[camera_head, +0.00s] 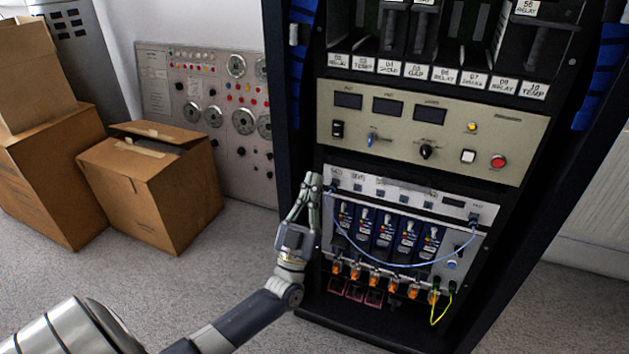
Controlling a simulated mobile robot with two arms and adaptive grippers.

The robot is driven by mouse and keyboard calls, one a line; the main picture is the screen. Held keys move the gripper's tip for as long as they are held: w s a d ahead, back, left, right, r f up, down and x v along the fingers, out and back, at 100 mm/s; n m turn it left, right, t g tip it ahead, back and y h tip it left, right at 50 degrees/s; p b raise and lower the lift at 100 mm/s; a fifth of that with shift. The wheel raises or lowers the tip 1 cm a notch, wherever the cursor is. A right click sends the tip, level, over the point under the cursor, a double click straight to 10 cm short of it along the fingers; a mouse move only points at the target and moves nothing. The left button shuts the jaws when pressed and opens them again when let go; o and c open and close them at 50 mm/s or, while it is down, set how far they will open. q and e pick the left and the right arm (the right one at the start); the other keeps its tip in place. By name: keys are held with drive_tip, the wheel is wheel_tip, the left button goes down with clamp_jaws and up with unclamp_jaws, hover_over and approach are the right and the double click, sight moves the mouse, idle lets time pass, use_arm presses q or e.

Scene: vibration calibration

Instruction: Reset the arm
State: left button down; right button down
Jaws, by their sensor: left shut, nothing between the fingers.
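My left arm (242,318) reaches in from the lower left. My left gripper (313,182) points up, its fingers closed together with nothing between them. It is in front of the left edge of the black equipment rack (302,120), beside the white panel (400,193) of the lower unit. I cannot tell whether the fingertips touch the panel. A blue cable (405,265) hangs in a loop from near the gripper to the panel's right end. My right gripper is not in view.
A beige panel (455,125) with displays, knobs and a red button (498,161) sits above. A short yellow cable (440,311) hangs at lower right. Cardboard boxes (165,195) stand at left, near a grey wall panel (215,80). Grey floor (190,282) is clear between boxes and rack.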

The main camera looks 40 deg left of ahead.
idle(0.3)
